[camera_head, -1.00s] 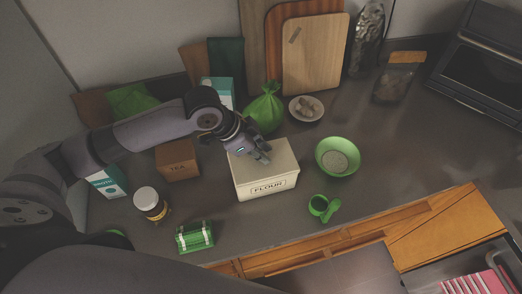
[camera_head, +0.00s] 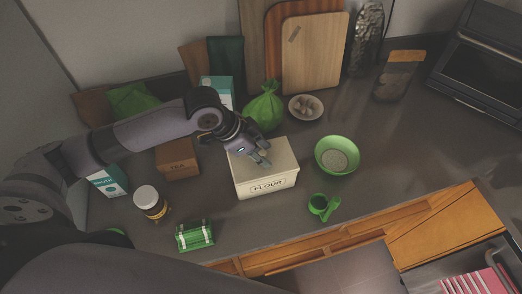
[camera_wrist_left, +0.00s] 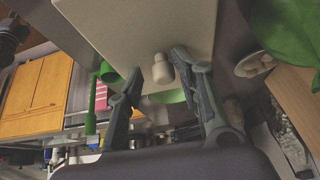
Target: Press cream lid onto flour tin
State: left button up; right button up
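The cream flour tin (camera_head: 267,186), marked FLOUR, stands upright on the counter in the middle of the head view. The cream lid (camera_head: 282,155) lies over its top; I cannot tell whether it is fully seated. In the left wrist view the lid's pale surface (camera_wrist_left: 135,25) fills the upper middle, with its rounded knob (camera_wrist_left: 162,70) standing out. My left gripper (camera_head: 266,157) is over the lid. Its fingers, also in the left wrist view (camera_wrist_left: 155,76), are apart, with the knob in the gap and no clear contact. My right gripper is not in view.
A brown TEA box (camera_head: 178,160) is left of the tin, and a green bag (camera_head: 264,108) stands behind. A green bowl (camera_head: 337,155) and small green cup (camera_head: 319,205) are to the right. A jar (camera_head: 150,202) and green bundle (camera_head: 195,236) are front left.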

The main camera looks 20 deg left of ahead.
pick_arm(q)
jog(key=shift+o, duration=0.2)
jog(key=shift+w+a+f, duration=0.15)
jog(key=shift+a+r, duration=0.1)
jog(key=shift+r, duration=0.1)
jog(key=v, duration=1.1)
jog(key=shift+r, duration=0.25)
